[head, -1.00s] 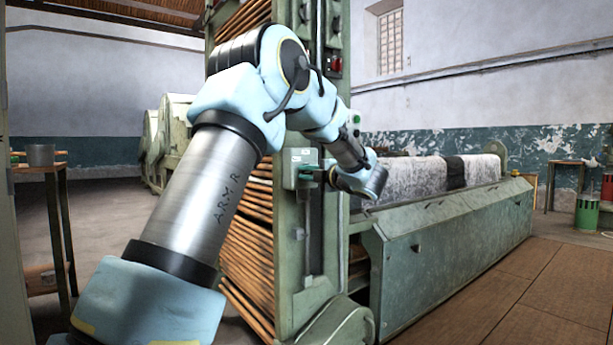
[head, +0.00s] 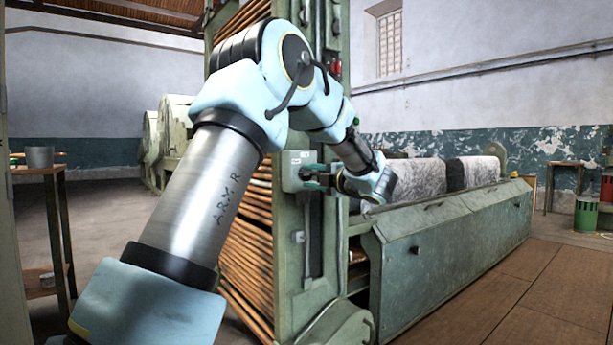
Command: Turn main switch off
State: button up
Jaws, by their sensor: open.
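A pale grey-green switch box (head: 294,160) with a small white label is mounted on the green machine post, left of my wrist. I take it to be the main switch. My gripper (head: 309,177) points left at the box's right side, with its dark fingers at the lower right part of the box. The jaws are open. The fingers overlap the box in the picture, and I cannot tell whether they touch it. Any handle on the box is hidden or too small to make out, so its position cannot be read.
The tall green machine frame (head: 310,235) with stacked wooden slats (head: 245,245) stands close behind my arm. A long green trough (head: 455,245) with grey cloth runs off to the right. A side table (head: 40,170) stands at the left. The floor at the right front is clear.

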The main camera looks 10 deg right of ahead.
jog(key=v, duration=0.8)
jog(key=shift+p, duration=0.4)
jog(key=shift+s, duration=0.1)
jog(key=w+a+f+m+t+h, duration=0.1)
jog(key=w+a+m+h, duration=0.1)
jog(key=w+m+h, duration=0.35)
jog(key=s+a+f+m+g+h, duration=0.2)
jog(key=a+f+m+g, duration=0.1)
jog(key=a+f+m, duration=0.25)
jog(key=s+a+f+m+g+h, duration=0.3)
jog(key=a+f+m, duration=0.1)
jog(key=f+m, duration=0.3)
jog(key=s+a+f+m+g+y, duration=0.1)
jog(key=s+a+f+m+g, duration=0.2)
jog(key=s+a, duration=0.4)
jog(key=s+a+f+m+g+y, duration=0.1)
jog(key=s+a+f+g, duration=0.4)
jog(key=s, duration=0.3)
jog(key=s+a+f+m+g+y, duration=0.1)
jog(key=s+a+f+m+g, duration=0.1)
jog(key=s+a+f, duration=0.45)
notch_tip(320, 180, up, 36)
jog(key=d+p, duration=0.1)
jog(key=p, duration=3.3)
jog(key=shift+s+d, duration=0.15)
jog(key=shift+s, duration=0.25)
